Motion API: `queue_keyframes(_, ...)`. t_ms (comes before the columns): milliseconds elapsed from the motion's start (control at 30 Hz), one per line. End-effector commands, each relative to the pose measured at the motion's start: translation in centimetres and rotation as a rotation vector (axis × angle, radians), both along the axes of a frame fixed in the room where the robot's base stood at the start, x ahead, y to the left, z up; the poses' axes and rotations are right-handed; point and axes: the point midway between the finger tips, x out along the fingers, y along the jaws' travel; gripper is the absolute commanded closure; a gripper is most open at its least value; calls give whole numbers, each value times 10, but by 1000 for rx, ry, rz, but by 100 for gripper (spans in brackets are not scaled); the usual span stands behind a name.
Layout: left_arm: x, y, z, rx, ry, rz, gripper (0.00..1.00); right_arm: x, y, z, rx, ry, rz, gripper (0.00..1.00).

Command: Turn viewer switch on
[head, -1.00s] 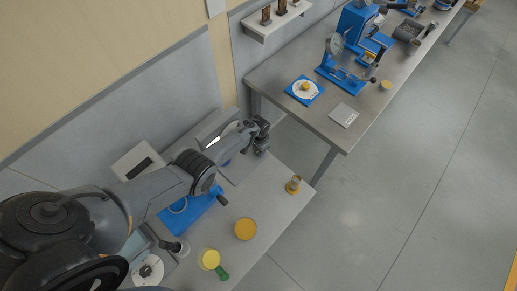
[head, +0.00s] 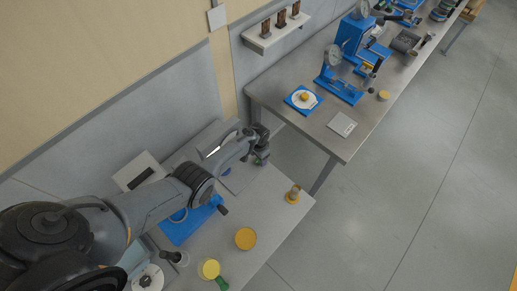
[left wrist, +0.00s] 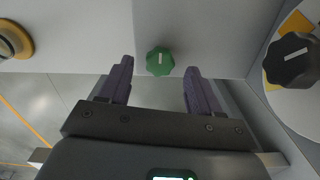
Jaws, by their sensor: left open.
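A green ribbed knob (left wrist: 160,61) with a white pointer line sits on a pale surface in the left wrist view. It looks like the viewer switch, but no label is readable. My left gripper (left wrist: 159,68) is open, with its two purple fingers either side of the knob in the picture. The knob lies just past the fingertips, and I see no contact. In the head view my left gripper (head: 262,156) is at the far end of the near bench, and the knob is hidden there. My right gripper is not in view.
A black knob (left wrist: 290,61) on a white and yellow dial is to the right in the wrist view. A brass-coloured round piece (left wrist: 14,40) is at the upper left. On the near bench are an amber disc (head: 245,238) and a small brass post (head: 293,194).

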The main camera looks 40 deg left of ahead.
Motion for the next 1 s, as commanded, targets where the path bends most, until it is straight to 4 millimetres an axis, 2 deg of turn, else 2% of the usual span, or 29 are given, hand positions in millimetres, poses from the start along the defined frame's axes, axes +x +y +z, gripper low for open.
queue_keyframes(33,0,0,14,1,-2,-1,37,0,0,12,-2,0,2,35)
queue_keyframes(200,0,0,42,0,-3,-1,37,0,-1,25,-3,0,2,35)
queue_keyframes(500,0,-1,78,0,-1,-1,37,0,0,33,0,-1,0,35)
queue_keyframes(700,0,0,87,0,-1,0,37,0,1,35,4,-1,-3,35)
queue_keyframes(1000,0,0,88,0,-1,0,37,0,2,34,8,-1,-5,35)
